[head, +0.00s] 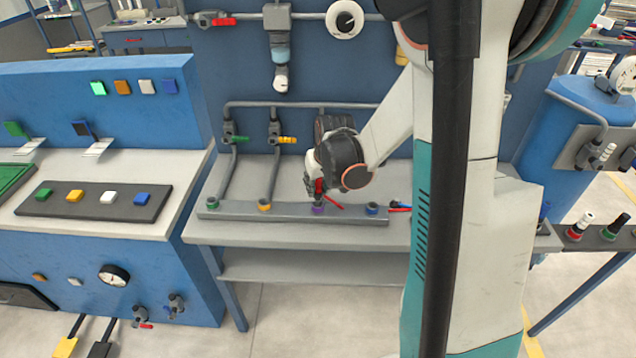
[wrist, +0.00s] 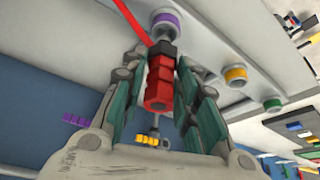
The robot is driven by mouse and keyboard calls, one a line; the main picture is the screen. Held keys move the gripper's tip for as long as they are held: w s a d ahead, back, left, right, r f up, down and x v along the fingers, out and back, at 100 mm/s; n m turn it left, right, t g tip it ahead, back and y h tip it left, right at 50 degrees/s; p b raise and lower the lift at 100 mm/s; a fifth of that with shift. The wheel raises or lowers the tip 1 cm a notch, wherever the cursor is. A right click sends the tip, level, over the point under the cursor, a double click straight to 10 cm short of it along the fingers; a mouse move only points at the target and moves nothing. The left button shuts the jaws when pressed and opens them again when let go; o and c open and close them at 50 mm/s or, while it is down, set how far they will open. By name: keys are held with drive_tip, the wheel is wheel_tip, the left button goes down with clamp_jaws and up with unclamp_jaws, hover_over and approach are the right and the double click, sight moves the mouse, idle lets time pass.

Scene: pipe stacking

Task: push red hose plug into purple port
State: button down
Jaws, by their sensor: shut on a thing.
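My gripper (head: 314,184) is shut on the red hose plug (head: 319,186), just above the purple port (head: 318,209) on the grey bench rail. In the wrist view, the red plug (wrist: 159,82) stands between the two fingers of my gripper (wrist: 162,75), its dark collar toward the purple port (wrist: 166,19). The plug lines up closely with the port there. I cannot tell whether its tip touches the port or is inside it. The red hose (head: 334,201) runs off to the right in the head view and to the upper left in the wrist view.
The rail (head: 290,214) also carries a green port (head: 212,203), a yellow port (head: 264,206) and a blue port (head: 372,208). Pipes with a green valve (head: 229,136) and a yellow-handled valve (head: 283,139) stand behind. The bench top left of my gripper is mostly clear.

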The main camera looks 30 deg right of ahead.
sight(318, 191)
drive_tip(key=shift+f+b, duration=1.5)
drive_tip(key=shift+f, duration=0.15)
idle(0.9)
drive_tip(key=c, duration=1.2)
unclamp_jaws()
drive_tip(key=shift+r, duration=0.1)
drive_tip(key=v, duration=1.2)
